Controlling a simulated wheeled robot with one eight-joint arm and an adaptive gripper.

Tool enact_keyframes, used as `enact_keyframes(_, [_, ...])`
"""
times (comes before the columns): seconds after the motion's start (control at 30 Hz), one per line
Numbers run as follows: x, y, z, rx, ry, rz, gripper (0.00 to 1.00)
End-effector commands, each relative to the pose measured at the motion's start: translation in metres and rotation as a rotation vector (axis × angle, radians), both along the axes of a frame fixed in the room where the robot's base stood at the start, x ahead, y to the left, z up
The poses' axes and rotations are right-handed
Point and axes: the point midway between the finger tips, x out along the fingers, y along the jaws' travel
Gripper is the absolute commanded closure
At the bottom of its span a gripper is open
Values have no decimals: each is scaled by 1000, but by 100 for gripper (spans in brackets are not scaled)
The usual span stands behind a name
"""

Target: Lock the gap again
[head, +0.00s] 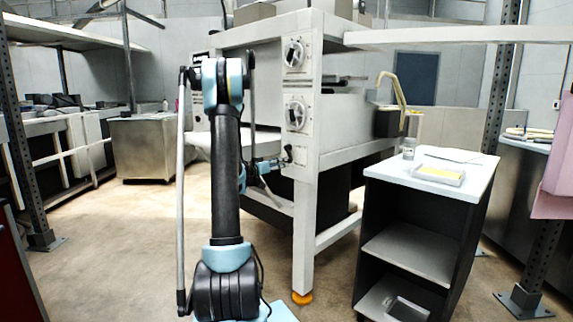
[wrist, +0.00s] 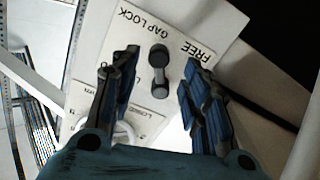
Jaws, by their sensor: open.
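The gap lock lever (wrist: 158,70) is a short dark handle with rounded ends on a white label plate (wrist: 215,22) in the wrist view. The plate reads "GAP LOCK" and "FREE", both rotated in the picture. My gripper (wrist: 160,80) is open, with one blue-padded finger on each side of the lever. Gaps show between the lever and both fingers; depth to it is unclear. In the head view, my gripper (head: 268,166) is at the sheeter's (head: 303,180) front post, beside a small dark knob (head: 289,153). My arm hides part of the machine there.
A pale round dial (wrist: 122,133) lies by the left finger in the wrist view. Two dials (head: 295,112) sit higher on the post. A black cart (head: 455,190) with a white top stands to the right. Open floor lies to the left.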

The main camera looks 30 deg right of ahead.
Motion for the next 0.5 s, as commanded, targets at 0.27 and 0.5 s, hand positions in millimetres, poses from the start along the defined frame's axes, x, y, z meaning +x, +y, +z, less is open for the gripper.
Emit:
enact_keyframes(0.27, [10, -44, 0, 0, 0, -2, 57])
enact_keyframes(0.5, [15, -62, 0, 0, 0, 0, 57])
